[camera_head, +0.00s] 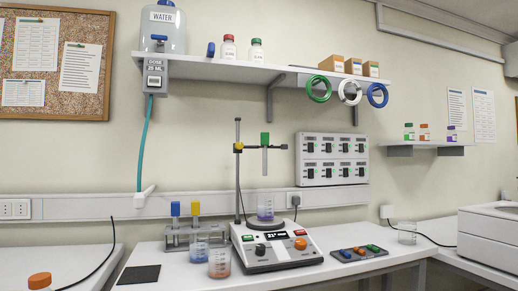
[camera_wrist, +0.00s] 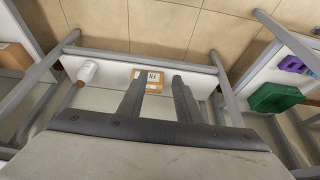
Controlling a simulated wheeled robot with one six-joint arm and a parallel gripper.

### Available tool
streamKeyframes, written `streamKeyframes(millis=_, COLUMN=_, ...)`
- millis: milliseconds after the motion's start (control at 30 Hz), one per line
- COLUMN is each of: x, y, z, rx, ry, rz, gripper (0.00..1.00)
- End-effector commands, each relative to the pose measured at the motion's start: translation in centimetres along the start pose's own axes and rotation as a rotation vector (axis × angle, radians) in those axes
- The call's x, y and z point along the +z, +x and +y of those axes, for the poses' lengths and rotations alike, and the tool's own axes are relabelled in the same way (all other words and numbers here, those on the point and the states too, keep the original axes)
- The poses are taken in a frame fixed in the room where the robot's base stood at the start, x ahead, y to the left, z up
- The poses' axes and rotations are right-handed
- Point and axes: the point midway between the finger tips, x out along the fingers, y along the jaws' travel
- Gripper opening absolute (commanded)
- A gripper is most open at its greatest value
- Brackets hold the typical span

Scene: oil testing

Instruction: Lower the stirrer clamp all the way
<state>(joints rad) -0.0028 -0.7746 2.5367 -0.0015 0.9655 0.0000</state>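The stirrer (camera_head: 277,247) stands on the white bench in the head view, with a lit display and several knobs. A thin upright rod (camera_head: 238,180) rises at its left. The stirrer clamp (camera_head: 239,147) sits high on this rod, with a yellow part at its left and an arm reaching right. A green-topped probe (camera_head: 265,140) hangs upright at the arm, well above a beaker of purple liquid (camera_head: 265,208) on the stirrer plate. My gripper (camera_wrist: 157,95) shows only in the wrist view. Its two dark fingers are apart with nothing held between them.
A rack (camera_head: 188,238) with blue and yellow-topped tools and a beaker of reddish liquid (camera_head: 219,263) stand left of the stirrer. A dark tray (camera_head: 359,253) lies right.

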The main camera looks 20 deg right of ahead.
Motion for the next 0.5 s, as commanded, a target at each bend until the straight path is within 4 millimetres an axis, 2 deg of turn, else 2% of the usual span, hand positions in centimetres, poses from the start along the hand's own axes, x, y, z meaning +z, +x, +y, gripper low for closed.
streamKeyframes(millis=300, x=0.0, y=0.0, z=0.0, rx=0.0, ry=0.0, rz=0.0, gripper=0.31)
streamKeyframes(millis=333, x=0.0, y=0.0, z=0.0, rx=0.0, ry=0.0, rz=0.0, gripper=0.36)
streamKeyframes(millis=367, x=-0.1, y=0.0, z=0.0, rx=0.0, ry=0.0, rz=0.001, gripper=0.36)
streamKeyframes(millis=467, x=-1.3, y=-0.2, z=0.3, rx=0.008, ry=0.009, rz=0.028, gripper=0.36)
streamKeyframes(millis=500, x=-2.5, y=-0.4, z=0.5, rx=0.016, ry=0.017, rz=0.054, gripper=0.36)
